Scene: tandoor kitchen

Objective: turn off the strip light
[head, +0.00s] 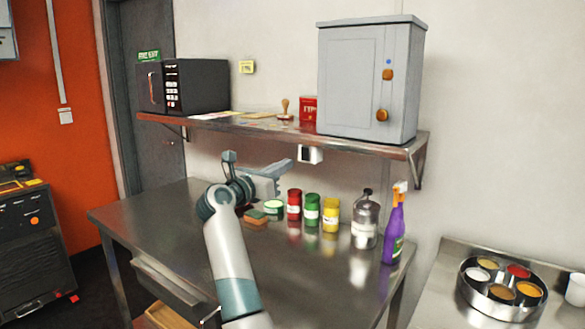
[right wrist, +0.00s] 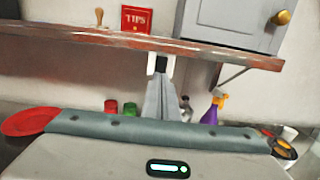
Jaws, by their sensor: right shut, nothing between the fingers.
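A small white switch box with a dark face (head: 311,154) is mounted on the wall just under the shelf. My right gripper (head: 290,164) is shut and empty, with its tips pointing toward the box from the left, a small gap apart in the head view. In the right wrist view the shut fingers (right wrist: 161,82) point up at the box (right wrist: 151,65) and cover part of it. I cannot tell whether they touch it. No strip light tube shows in either view. My left gripper is not in view.
The metal shelf (head: 235,124) runs close above my gripper, carrying a microwave (head: 200,86) and a grey cabinet (head: 365,80). Below, the steel table (head: 160,225) holds several jars, a metal bottle (head: 364,225) and a purple spray bottle (head: 393,232). The table's left part is clear.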

